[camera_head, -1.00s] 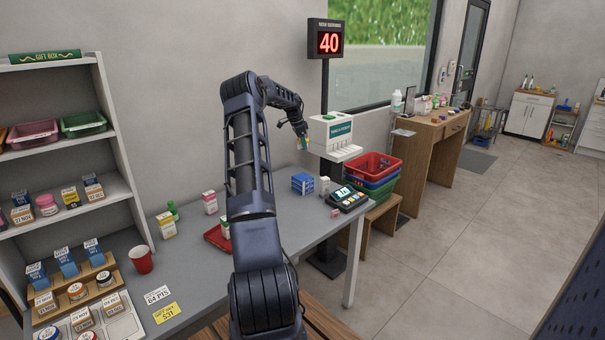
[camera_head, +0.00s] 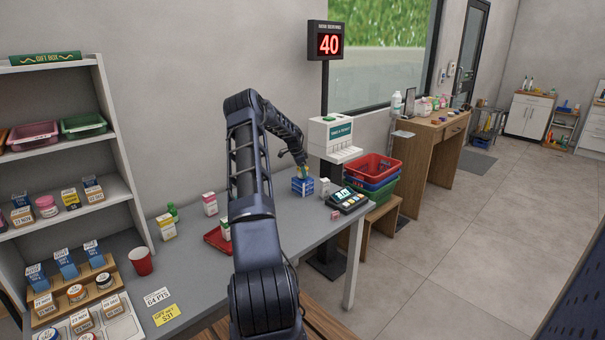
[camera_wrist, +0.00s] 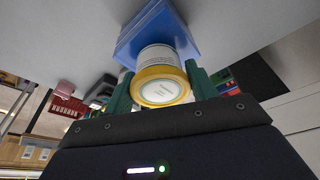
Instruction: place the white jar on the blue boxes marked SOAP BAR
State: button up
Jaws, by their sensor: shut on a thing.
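The white jar (camera_wrist: 162,77) has a yellow lid with a round label facing the camera. In the wrist view it sits between the green fingers of my gripper (camera_wrist: 163,88), which is shut on it. The blue boxes (camera_wrist: 148,30) are right behind the jar in that view. In the head view the blue boxes (camera_head: 303,188) stand on the grey counter, and my gripper (camera_head: 304,172) is directly over them. The jar is too small there to see clearly. Whether its base touches the boxes I cannot tell. The SOAP BAR marking is not readable.
A small white box (camera_head: 324,186) and a black card terminal (camera_head: 347,199) stand close right of the blue boxes. A white ticket dispenser (camera_head: 334,135) is behind them. A red tray (camera_head: 216,239) lies to the left. The counter between tray and boxes is mostly clear.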

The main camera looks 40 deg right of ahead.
jog(key=shift+f, duration=0.4)
jog(key=shift+f, duration=0.1)
jog(key=o, duration=1)
jog(key=shift+o, duration=0.2)
